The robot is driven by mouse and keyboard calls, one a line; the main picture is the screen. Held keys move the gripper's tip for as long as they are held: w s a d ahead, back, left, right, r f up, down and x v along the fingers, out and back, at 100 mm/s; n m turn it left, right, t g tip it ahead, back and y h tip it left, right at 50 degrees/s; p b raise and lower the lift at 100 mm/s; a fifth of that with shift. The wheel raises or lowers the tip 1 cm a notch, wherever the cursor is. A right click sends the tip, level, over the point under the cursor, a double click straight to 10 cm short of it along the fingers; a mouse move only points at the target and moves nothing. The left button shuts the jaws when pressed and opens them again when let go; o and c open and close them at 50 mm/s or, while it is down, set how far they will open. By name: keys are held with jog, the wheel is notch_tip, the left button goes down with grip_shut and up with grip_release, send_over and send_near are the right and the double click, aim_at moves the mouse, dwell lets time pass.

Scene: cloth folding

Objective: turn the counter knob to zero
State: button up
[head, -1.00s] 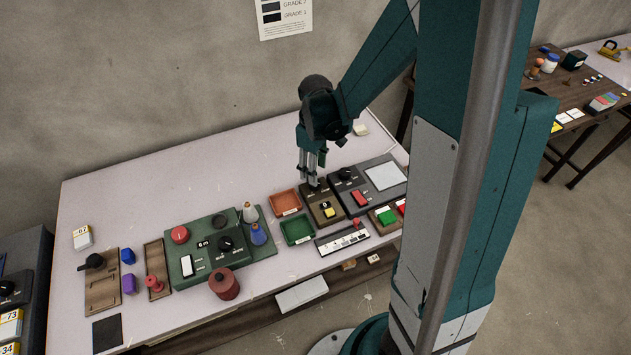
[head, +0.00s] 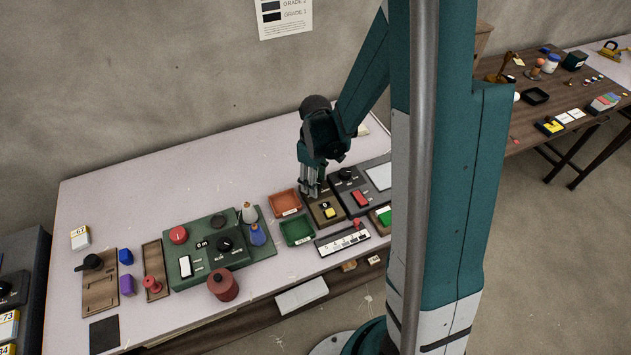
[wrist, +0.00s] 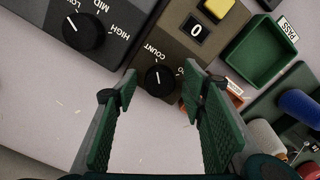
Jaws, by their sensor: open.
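The counter is a brown box (head: 318,219) with a yellow button (head: 330,212) and a small display. In the wrist view the display (wrist: 197,31) reads 0. Its black knob (wrist: 159,80) carries a white pointer line lying between the COUNT label on the left and a label on the right, partly hidden, ending in O. My gripper (head: 309,192) points down over the back of the box. In the wrist view my gripper (wrist: 162,90) is open, with one finger on each side of the knob; I cannot tell whether they touch it. In the head view the gripper hides the knob.
A dark box with a HIGH/MID/LOW knob (wrist: 83,31) stands close beside the counter. An orange tray (head: 285,203) and a green tray (head: 297,232) lie on its other side. A green panel (head: 207,262) with bottles is further left. The table behind (head: 210,170) is clear.

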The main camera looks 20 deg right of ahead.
jog(key=c, duration=0.9)
jog(key=shift+m, duration=0.4)
jog(key=m+b, duration=0.2)
jog(key=m, duration=0.4)
jog(key=m+b, duration=0.1)
jog(key=m, duration=0.4)
jog(key=shift+a+b, duration=0.1)
jog(key=shift+b, duration=0.25)
jog(key=m, duration=0.5)
jog(key=shift+b, duration=0.35)
